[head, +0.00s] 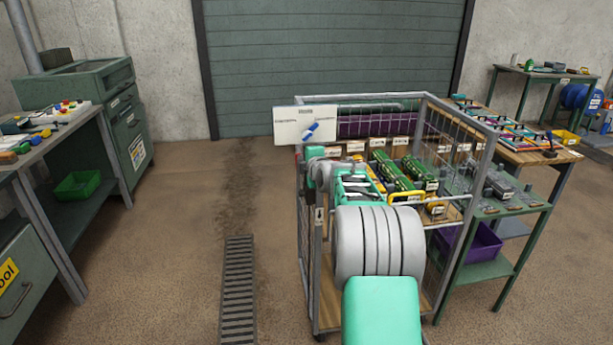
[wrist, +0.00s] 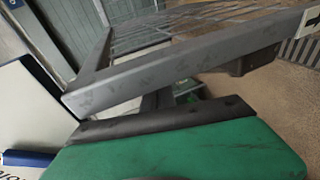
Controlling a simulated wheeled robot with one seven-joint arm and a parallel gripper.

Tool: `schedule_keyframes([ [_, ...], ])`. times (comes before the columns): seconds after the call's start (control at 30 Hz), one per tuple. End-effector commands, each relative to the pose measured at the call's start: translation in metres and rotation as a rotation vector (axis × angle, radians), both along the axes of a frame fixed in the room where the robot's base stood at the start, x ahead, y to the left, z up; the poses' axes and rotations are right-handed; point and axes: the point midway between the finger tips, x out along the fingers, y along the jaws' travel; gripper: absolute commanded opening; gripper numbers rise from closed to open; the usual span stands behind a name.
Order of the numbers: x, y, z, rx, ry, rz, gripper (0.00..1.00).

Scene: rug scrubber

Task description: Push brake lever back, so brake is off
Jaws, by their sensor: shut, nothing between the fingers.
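A white panel (head: 305,122) stands at the left rear corner of a wire cage trolley (head: 302,232). A short blue lever (head: 311,130) sits on its face, tilted with one end up to the right. Small labels on the panel are too small to read. The panel also shows at the left of the wrist view (wrist: 32,105), with a blue piece (wrist: 28,158) at its lower edge. My gripper (head: 309,182) is shut and empty at the trolley's left side, below the panel and apart from the lever. My arm partly hides the trolley's inside.
The trolley's grey frame bar (wrist: 170,75) crosses close in front of the wrist camera. A green-legged table (head: 490,212) stands at right, a workbench (head: 45,150) at left. Floor left of the trolley is clear, with a drain grate (head: 238,290).

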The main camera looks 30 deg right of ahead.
Motion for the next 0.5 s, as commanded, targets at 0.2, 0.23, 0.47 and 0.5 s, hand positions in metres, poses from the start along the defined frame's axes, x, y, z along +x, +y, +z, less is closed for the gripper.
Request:
schedule_keyframes([
  [0.2,0.0,0.0,0.0,0.0,0.0,0.0,0.0],
  [0.23,-0.001,0.0,0.001,-0.001,-0.001,0.0,0.0],
  [0.47,-0.022,0.004,0.019,-0.004,-0.004,-0.003,0.0],
  [0.5,-0.031,0.004,0.028,-0.004,-0.005,-0.006,0.0],
])
